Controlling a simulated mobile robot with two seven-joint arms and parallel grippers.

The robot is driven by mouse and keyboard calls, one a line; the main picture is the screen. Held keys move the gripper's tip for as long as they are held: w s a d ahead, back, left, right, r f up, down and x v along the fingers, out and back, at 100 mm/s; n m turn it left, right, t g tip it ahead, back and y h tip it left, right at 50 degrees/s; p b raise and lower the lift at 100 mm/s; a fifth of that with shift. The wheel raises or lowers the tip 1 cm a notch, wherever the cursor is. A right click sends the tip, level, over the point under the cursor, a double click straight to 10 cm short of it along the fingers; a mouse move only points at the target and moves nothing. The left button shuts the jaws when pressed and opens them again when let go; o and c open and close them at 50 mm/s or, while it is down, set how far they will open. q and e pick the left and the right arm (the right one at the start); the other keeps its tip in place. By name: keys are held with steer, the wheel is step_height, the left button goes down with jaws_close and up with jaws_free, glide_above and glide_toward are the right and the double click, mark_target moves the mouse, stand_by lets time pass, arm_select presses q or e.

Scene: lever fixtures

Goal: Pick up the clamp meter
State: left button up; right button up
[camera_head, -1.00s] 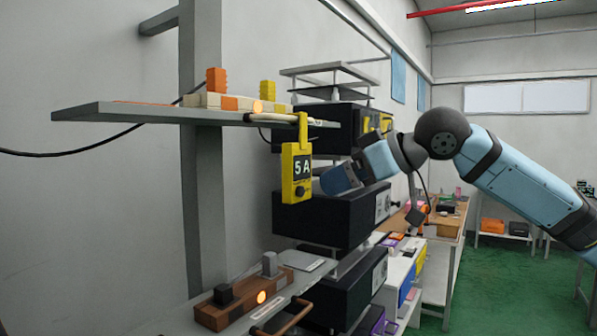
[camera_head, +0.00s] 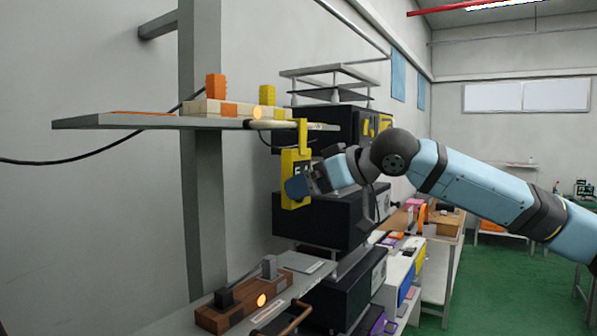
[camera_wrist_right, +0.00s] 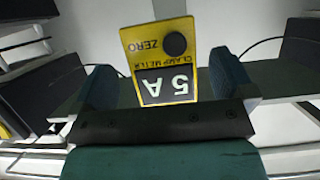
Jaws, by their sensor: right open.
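The yellow clamp meter (camera_head: 293,160), with a dark display, hangs by its hook from the pale bar at the upper shelf's front edge. In the right wrist view the clamp meter (camera_wrist_right: 150,60) shows its "5 A" display and ZERO knob upside down. My right gripper (camera_head: 297,188) is at the meter and covers part of its front in the head view. In the wrist view my right gripper (camera_wrist_right: 165,82) is open, with one finger on each side of the meter and gaps visible. My left gripper is not in view.
The upper shelf (camera_head: 120,121) carries a block fixture with orange and yellow levers (camera_head: 222,108). Black equipment boxes (camera_head: 310,220) stand close behind the meter. A lower shelf holds a brown lever fixture (camera_head: 235,310).

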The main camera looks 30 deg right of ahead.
steer(key=x, duration=0.3)
steer(key=shift+w+a, duration=0.2)
steer(key=shift+w, duration=0.05)
steer(key=shift+s+d, duration=0.1)
steer(key=shift+c, duration=0.5)
steer(key=c, duration=1)
